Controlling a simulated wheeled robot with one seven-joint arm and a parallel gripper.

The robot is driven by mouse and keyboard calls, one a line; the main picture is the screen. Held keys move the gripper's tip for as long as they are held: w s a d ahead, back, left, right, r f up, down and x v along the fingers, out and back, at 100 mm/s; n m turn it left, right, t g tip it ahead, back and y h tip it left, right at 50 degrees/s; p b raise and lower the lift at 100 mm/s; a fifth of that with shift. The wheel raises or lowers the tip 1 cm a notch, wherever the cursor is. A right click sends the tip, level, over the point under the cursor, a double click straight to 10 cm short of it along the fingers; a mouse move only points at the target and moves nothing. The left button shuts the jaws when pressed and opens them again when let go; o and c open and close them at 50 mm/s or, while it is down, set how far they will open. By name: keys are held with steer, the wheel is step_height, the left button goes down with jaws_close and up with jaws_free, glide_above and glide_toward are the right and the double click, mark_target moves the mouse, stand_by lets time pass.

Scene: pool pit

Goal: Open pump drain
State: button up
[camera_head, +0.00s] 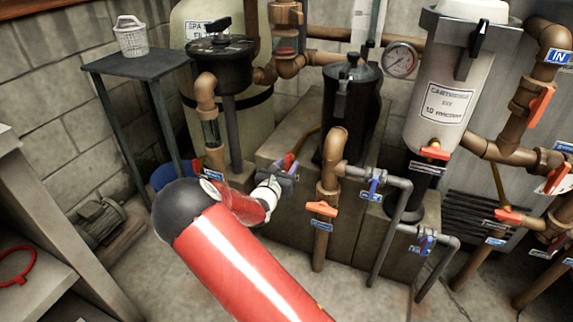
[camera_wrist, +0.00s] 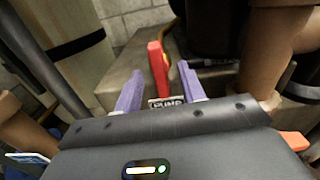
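The red valve handle (camera_wrist: 158,68) stands upright behind a small label reading "PUMP" (camera_wrist: 168,102) in the wrist view; the rest of the label is hidden. My gripper (camera_wrist: 160,78) is open, with one purple finger on each side of the handle. The right finger looks closer to it than the left, and I cannot tell whether either touches. In the head view my gripper (camera_head: 290,162) is low in front of the black pump pot (camera_head: 352,105), beside the concrete block, and mostly hides the handle.
A brown pipe with an orange valve (camera_head: 322,209) stands just right of my gripper. Grey pipes with blue valves (camera_head: 375,186) are further right. The white cartridge filter (camera_head: 455,95) stands behind them. A grey table with a white basket (camera_head: 131,38) is at left. The floor in front is partly clear.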

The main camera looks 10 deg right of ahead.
steer(key=v, duration=0.7)
stand_by(0.4)
